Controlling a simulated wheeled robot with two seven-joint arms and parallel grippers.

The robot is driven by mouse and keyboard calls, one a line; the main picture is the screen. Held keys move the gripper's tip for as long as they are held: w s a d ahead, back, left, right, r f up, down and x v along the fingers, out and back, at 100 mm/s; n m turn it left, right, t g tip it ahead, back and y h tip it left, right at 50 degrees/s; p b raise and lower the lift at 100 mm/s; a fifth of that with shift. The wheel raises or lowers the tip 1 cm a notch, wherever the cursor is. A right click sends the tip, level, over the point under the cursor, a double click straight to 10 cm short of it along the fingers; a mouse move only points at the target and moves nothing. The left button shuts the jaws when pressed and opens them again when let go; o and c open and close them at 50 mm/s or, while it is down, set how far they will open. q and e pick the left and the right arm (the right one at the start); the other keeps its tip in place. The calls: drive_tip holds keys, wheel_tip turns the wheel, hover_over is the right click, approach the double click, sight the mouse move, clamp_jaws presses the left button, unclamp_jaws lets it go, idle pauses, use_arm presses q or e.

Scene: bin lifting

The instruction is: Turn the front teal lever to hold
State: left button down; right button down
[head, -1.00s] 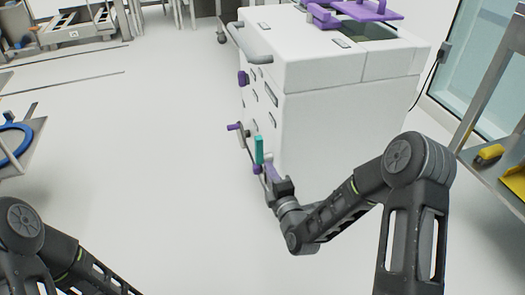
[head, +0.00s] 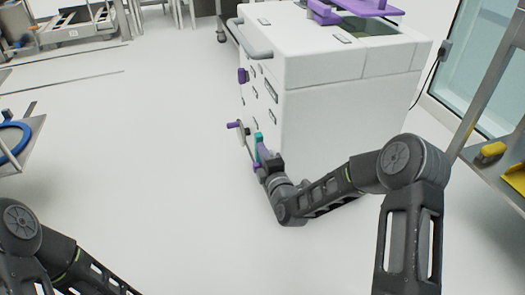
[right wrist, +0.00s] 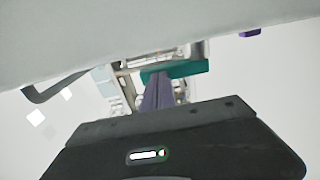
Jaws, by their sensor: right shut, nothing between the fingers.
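The teal lever (head: 258,139) stands upright low on the left face of the white cart, near its front corner. My right gripper (head: 262,155) is shut and empty, with its tips right at the lever's lower part. In the right wrist view, the shut purple fingers (right wrist: 158,92) reach up to the teal lever (right wrist: 188,68), which lies across just beyond them. I cannot tell whether they touch. My left arm shows at the lower left, but its gripper is out of view.
The white cart (head: 330,110) fills the space behind the lever, with a grey handle (head: 250,42) at its top edge. A purple-gripped crank (head: 234,125) sits just left of the lever. A shelf with yellow items (head: 490,150) stands at right. The floor left of the cart is clear.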

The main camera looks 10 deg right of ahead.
sight(258, 138)
drive_tip(key=w+g+p, duration=0.1)
drive_tip(key=p, duration=0.2)
drive_tip(key=w+r+g+p, duration=0.1)
drive_tip(key=g+p, duration=0.1)
drive_tip(key=p, duration=0.2)
drive_tip(key=w+r+g+p, duration=0.1)
drive_tip(key=p, duration=0.2)
drive_tip(key=shift+w+a+r+g, duration=0.15)
drive_tip(key=shift+a+r+g, duration=0.1)
drive_tip(key=shift+g, duration=0.15)
drive_tip(key=shift+w+g+p, duration=0.35)
drive_tip(key=shift+g+p, duration=0.05)
drive_tip(key=shift+p, duration=0.1)
drive_tip(key=shift+w+f, duration=0.2)
drive_tip(key=shift+f, duration=0.15)
drive_tip(key=shift+d+r+b+x, duration=0.1)
drive_tip(key=shift+b+x, duration=0.4)
drive_tip(key=shift+x, duration=0.75)
drive_tip(key=shift+d+r+b+x, duration=0.1)
drive_tip(key=shift+b+x, duration=0.4)
drive_tip(key=shift+x, duration=0.8)
drive_tip(key=shift+w, duration=0.15)
drive_tip(key=shift+r, duration=0.15)
